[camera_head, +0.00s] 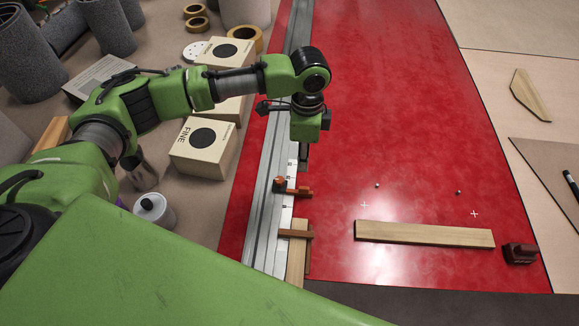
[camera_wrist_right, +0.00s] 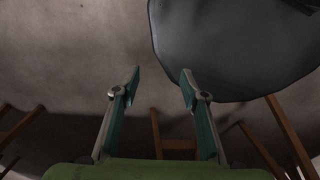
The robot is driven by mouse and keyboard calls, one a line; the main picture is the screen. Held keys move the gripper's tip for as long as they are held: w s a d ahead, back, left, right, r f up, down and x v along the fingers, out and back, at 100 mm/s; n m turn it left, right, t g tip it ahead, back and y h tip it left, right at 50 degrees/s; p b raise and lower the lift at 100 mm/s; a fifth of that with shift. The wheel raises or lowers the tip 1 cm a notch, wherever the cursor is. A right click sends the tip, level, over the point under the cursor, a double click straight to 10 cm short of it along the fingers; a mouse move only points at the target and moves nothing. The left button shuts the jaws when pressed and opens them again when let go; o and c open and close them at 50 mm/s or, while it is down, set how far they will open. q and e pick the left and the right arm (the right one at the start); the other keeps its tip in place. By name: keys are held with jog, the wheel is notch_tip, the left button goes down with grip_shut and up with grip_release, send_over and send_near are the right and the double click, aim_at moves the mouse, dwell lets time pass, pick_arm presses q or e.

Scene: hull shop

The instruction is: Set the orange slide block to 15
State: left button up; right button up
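The orange slide block (camera_head: 293,188) sits on the grey metal rail (camera_head: 265,225), beside a white scale strip (camera_head: 290,172) whose marks are too small to read. My left gripper (camera_head: 303,160) points down just beyond the block, over the rail's right side. It looks narrow from here, and its finger gap is hidden. Whether it touches the block I cannot tell. My right gripper (camera_wrist_right: 160,84) shows only in the right wrist view, with its two fingers wide apart and nothing between them.
A brown crosspiece (camera_head: 295,234) and a wooden strip (camera_head: 297,262) lie nearer on the rail. Boxes (camera_head: 205,147) and a lidded can (camera_head: 153,210) stand left.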

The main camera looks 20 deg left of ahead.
aim_at(304, 187)
pick_arm(q)
jog(key=f, duration=0.1)
jog(key=d+f, duration=0.1)
jog(key=f, duration=0.1)
jog(key=f+p, duration=0.1)
jog(key=f, duration=0.1)
jog(key=shift+s+d, duration=0.2)
jog(key=shift+s, duration=0.15)
jog(key=f, duration=0.3)
jog(key=f+p, duration=0.1)
jog(key=f, duration=0.3)
jog(key=shift+w+a+f, duration=0.1)
jog(key=shift+a+f, duration=0.1)
jog(key=shift+f, duration=0.45)
pick_arm(e)
jog(key=d+r, duration=0.1)
jog(key=s+d, duration=0.1)
jog(key=shift+s+d+r, duration=0.2)
jog(key=shift+d+r, duration=0.1)
jog(key=shift+r, duration=0.1)
pick_arm(q)
grip_shut()
pick_arm(e)
jog(key=shift+s+d, duration=0.15)
pick_arm(q)
jog(key=shift+w, duration=0.1)
